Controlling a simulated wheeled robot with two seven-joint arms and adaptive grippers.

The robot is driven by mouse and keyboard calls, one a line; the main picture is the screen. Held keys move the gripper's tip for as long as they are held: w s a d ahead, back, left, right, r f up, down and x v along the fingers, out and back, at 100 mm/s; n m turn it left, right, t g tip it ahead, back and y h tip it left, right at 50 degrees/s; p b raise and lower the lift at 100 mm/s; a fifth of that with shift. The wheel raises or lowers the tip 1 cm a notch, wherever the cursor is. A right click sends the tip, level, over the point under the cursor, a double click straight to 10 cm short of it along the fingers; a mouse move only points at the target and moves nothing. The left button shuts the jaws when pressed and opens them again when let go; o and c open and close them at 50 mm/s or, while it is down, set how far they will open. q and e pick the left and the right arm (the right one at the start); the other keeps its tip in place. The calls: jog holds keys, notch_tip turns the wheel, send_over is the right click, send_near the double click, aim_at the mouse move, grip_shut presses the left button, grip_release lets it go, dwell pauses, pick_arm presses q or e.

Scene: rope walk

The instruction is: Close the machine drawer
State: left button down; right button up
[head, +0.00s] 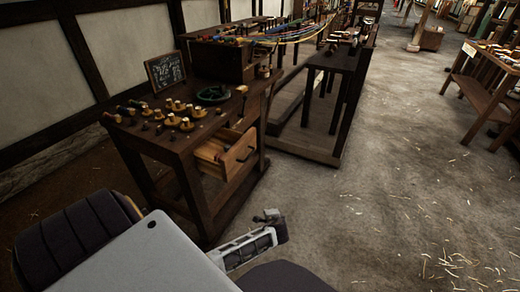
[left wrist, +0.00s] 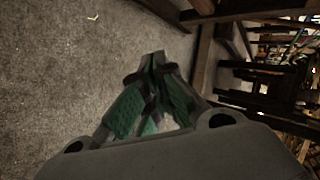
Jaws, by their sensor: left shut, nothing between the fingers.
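The machine drawer (head: 226,152) is a light wooden drawer with a dark handle (head: 246,154). In the head view it stands pulled out from the front of a dark wooden workbench (head: 163,145), and its inside shows. My left gripper (left wrist: 153,60) is shut and empty in the left wrist view, with green pads on its fingers, above the grey floor. The drawer cannot be made out in the left wrist view. In the head view, part of my arm shows low in the middle, in front of the bench and apart from the drawer. My right gripper is not seen.
Wooden spools (head: 186,124), a green coil (head: 213,95) and a small chalkboard (head: 165,71) are on the bench. A long dark wooden frame (head: 340,62) stands behind it to the right. The floor (head: 385,200) at the right is open, with scattered straw.

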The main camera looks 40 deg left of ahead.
pick_arm(q)
jog(key=w+a+r+t+y+b, duration=0.1)
jog(key=w+a+r+y+b, duration=0.1)
jog(key=r, duration=1)
jog(key=w+a+r+n+t+y+b, duration=0.1)
jog(key=w+r+y+b, duration=0.2)
jog(key=r, duration=1)
jog(key=w+y, duration=0.2)
jog(key=w, duration=0.1)
jog(key=shift+a+n+t+y+b, duration=0.3)
jog(key=shift+a+t+y+b, duration=0.1)
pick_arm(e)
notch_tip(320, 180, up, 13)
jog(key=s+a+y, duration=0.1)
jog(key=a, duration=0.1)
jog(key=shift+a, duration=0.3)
pick_arm(q)
jog(key=shift+r, duration=0.1)
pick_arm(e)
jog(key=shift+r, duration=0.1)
